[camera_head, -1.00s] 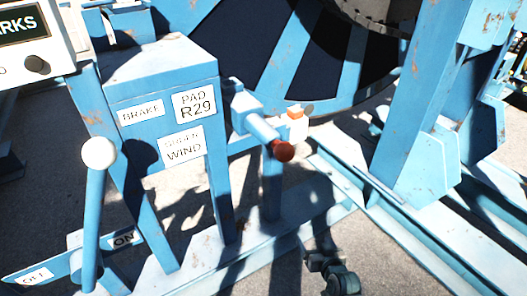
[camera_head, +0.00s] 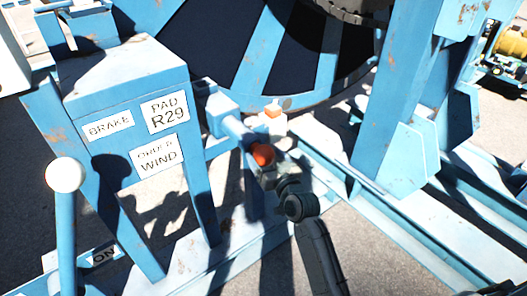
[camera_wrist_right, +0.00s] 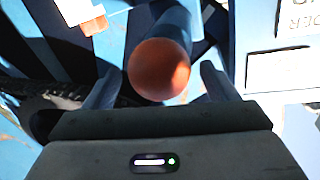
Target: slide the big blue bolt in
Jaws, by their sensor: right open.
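The big blue bolt (camera_head: 234,128) sticks out from the blue frame beside the brake box, with a round orange-red knob (camera_head: 263,155) on its near end. In the right wrist view the knob (camera_wrist_right: 159,69) faces the camera, with the blue shaft behind it. My right gripper (camera_head: 262,172) is at the knob in the head view. In the right wrist view its two fingers (camera_wrist_right: 160,88) are open, one on each side of the knob, with gaps between. I cannot tell how far in the bolt sits. My left gripper is not in view.
The blue box (camera_head: 125,110) carries BRAKE, PAD R29 and WIND labels. A white-knobbed lever (camera_head: 66,175) stands at the left. A small orange-and-white block (camera_head: 274,112) sits behind the bolt. The large reel (camera_head: 290,60) and blue posts and rails stand behind and right.

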